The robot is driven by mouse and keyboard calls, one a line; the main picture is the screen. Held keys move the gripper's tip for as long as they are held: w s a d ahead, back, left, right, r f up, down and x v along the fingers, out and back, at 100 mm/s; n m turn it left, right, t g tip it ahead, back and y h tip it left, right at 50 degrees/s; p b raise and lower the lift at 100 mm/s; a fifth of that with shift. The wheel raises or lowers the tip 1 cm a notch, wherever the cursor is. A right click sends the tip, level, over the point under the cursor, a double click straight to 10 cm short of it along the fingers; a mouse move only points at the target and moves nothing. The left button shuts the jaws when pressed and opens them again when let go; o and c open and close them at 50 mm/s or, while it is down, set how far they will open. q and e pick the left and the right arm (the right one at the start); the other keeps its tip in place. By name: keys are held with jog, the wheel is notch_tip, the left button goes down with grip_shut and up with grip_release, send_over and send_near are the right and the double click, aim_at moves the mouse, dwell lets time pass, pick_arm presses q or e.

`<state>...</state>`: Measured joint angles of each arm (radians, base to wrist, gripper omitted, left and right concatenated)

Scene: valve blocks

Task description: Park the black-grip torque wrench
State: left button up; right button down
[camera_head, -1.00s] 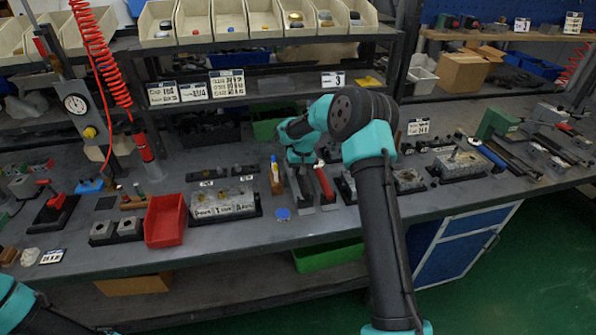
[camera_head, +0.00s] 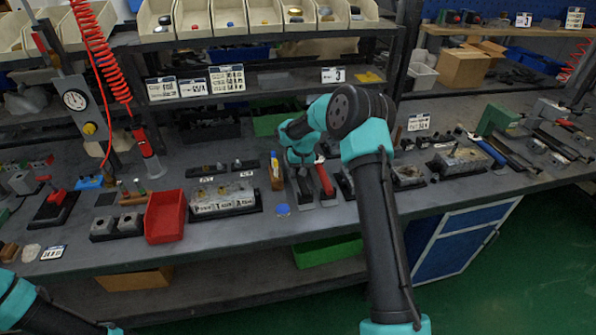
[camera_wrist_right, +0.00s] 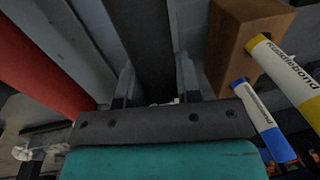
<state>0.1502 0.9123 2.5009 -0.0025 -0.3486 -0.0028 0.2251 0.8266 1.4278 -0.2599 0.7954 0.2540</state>
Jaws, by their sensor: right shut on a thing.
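My right gripper (camera_head: 300,172) reaches down over the middle of the bench. In the right wrist view my right gripper (camera_wrist_right: 155,85) is shut on a dark, straight bar, which I take to be the black-grip torque wrench (camera_wrist_right: 143,35). Its far end runs out of that view, and the arm hides most of it in the head view. A red-grip wrench (camera_head: 324,180) lies just to its right in the head view; its red grip (camera_wrist_right: 40,60) is at the left of the wrist view. My left gripper is out of view; only part of the left arm shows.
A wooden block (camera_wrist_right: 238,35) holding yellow and blue tubes stands close beside the right gripper. A red bin (camera_head: 165,217) and a metal valve block (camera_head: 224,197) sit to the left. Other valve blocks (camera_head: 460,160) stand to the right. A shelf with bins (camera_head: 210,18) rises behind.

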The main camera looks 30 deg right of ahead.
jog(key=c, duration=0.7)
grip_release()
jog(key=shift+c, duration=0.2)
notch_tip(320, 180, up, 17)
jog(key=s+d, duration=0.1)
jog(key=d, duration=0.1)
jog(key=shift+d, duration=0.25)
jog(key=shift+s, duration=0.1)
dwell(0.3)
